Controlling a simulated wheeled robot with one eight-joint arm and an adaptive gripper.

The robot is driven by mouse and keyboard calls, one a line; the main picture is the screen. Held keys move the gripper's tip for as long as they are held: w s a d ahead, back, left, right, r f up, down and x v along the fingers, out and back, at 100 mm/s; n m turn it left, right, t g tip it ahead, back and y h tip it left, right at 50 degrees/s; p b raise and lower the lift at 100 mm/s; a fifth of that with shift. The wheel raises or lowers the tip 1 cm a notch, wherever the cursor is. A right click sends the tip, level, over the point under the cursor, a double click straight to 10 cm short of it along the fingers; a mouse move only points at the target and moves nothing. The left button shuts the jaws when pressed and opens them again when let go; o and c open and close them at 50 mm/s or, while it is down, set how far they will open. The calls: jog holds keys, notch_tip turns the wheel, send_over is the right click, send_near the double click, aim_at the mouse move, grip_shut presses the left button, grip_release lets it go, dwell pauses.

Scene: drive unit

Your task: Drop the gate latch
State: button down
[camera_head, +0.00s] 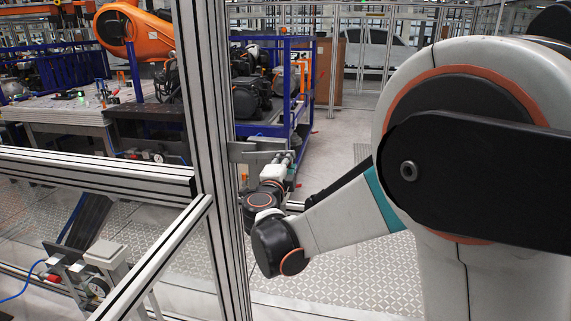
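A grey metal latch piece (246,151) sticks out to the right from the aluminium gate post (214,130), at about mid-height in the head view. I take it for the gate latch, though its exact form is hard to make out. My arm reaches in from the right and bends up, ending at my gripper (284,158) close beside the latch's right end. The gripper is small and partly hidden by my wrist. I cannot tell whether its fingers touch the latch or whether they are open or shut.
Aluminium fence rails (95,172) run left from the post. An orange robot arm (140,35) stands over a workbench (60,112) behind them. A blue rack (290,85) with dark units is behind my gripper. Patterned floor (350,275) lies open below my arm.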

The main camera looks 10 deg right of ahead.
jog(key=c, duration=1.3)
grip_release()
jog(key=shift+a, duration=0.1)
jog(key=v, duration=0.7)
jog(key=shift+s, duration=0.2)
